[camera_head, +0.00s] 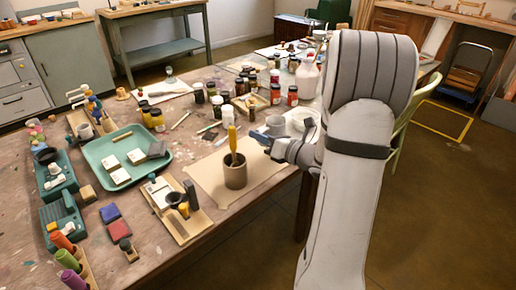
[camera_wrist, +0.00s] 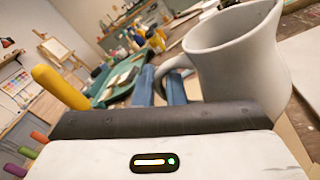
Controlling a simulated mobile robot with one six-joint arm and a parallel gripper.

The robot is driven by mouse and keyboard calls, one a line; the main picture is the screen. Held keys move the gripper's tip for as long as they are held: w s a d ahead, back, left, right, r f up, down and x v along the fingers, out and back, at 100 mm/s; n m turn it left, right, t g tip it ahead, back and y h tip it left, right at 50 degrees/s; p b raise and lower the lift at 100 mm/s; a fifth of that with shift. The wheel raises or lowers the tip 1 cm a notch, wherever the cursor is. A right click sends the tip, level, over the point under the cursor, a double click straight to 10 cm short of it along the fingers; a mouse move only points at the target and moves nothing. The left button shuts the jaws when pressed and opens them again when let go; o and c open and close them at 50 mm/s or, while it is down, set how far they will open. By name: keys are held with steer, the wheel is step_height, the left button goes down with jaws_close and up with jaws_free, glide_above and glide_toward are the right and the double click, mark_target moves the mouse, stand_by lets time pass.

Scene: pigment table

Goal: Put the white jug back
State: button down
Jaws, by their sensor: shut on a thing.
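The white jug (camera_wrist: 235,55) fills the upper right of the wrist view, its open rim up and tilted, its handle towards my blue fingers. In the head view it looks greyish (camera_head: 276,123), beside my gripper near the table's right edge. My gripper (camera_head: 266,139) points left and is shut on the jug's handle; the fingers also show in the wrist view (camera_wrist: 160,88). I cannot tell whether the jug's base touches the table.
A brown cup (camera_head: 236,176) with a yellow-handled tool stands on a paper sheet (camera_head: 212,180) just left of my gripper. Several paint jars stand behind. A green tray (camera_head: 105,147) lies left.

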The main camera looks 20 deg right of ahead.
steer(key=shift+f+b, duration=0.35)
steer(key=shift+f, duration=1.3)
steer(key=shift+f, duration=0.15)
steer(key=c, duration=1.5)
jaws_free()
